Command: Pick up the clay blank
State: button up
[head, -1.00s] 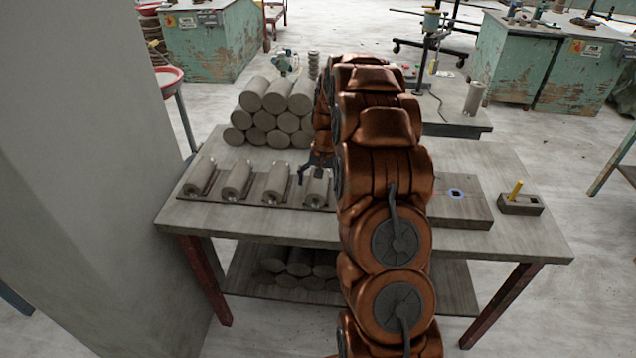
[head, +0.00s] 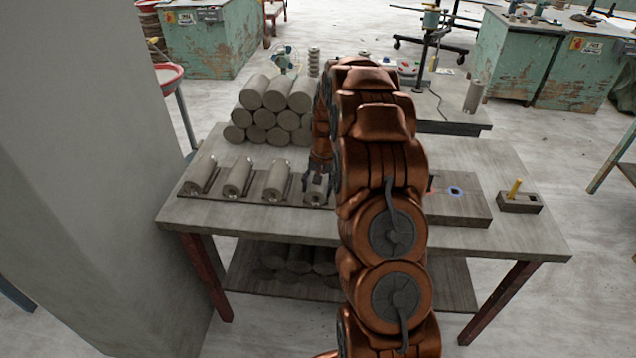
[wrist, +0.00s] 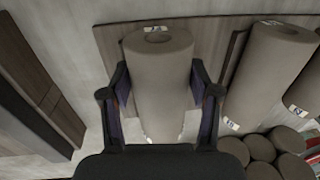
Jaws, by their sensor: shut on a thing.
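Several grey clay blanks lie in a row on a board (head: 257,200) on the table. The blank at the right end of the row (head: 315,192) is partly hidden by my arm in the head view. In the wrist view this clay blank (wrist: 158,85) is a grey cylinder with a hole in its end and small labels. My gripper (head: 318,181) is shut on it, with one finger on each side in the wrist view (wrist: 160,100). The blank appears to be at the board; I cannot tell whether it is clear of it.
A neighbouring blank (wrist: 268,75) lies close beside the held one. A stack of clay cylinders (head: 265,118) stands behind the row. A flat block (head: 460,208) and a small box with a yellow handle (head: 520,203) lie to the right. A grey wall (head: 90,200) stands at left.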

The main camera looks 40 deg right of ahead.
grip_shut()
jog(key=shift+r, duration=0.1)
